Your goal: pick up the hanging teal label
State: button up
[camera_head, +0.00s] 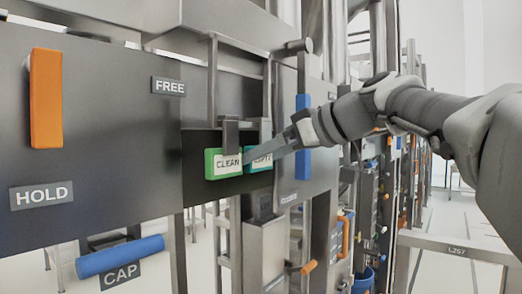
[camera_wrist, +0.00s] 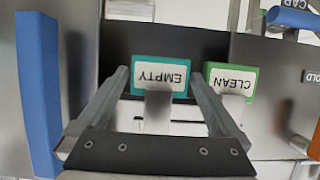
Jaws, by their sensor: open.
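The teal label (camera_head: 257,165), with a white face, hangs from a metal hanger beside the green label (camera_head: 222,163) marked CLEAN. In the wrist view the teal label (camera_wrist: 160,62) appears upside down and reads EMPTY, with the green label (camera_wrist: 231,82) to its right. My gripper (camera_head: 277,150) reaches in from the right and partly hides the teal label in the head view. In the wrist view my gripper (camera_wrist: 159,76) is open, with one finger near each side edge of the teal label. I cannot tell whether either finger touches it.
A blue vertical handle (camera_head: 303,135) stands right of the labels and shows large at left in the wrist view (camera_wrist: 39,95). An orange handle (camera_head: 46,98) and a blue CAP handle (camera_head: 120,256) are on the left. A grey hanger (camera_wrist: 158,105) shows between my fingers.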

jog(key=shift+x, duration=0.95)
jog(key=shift+c, duration=0.3)
jog(key=c, duration=0.9)
jog(key=shift+o, duration=0.2)
jog(key=shift+r, duration=0.2)
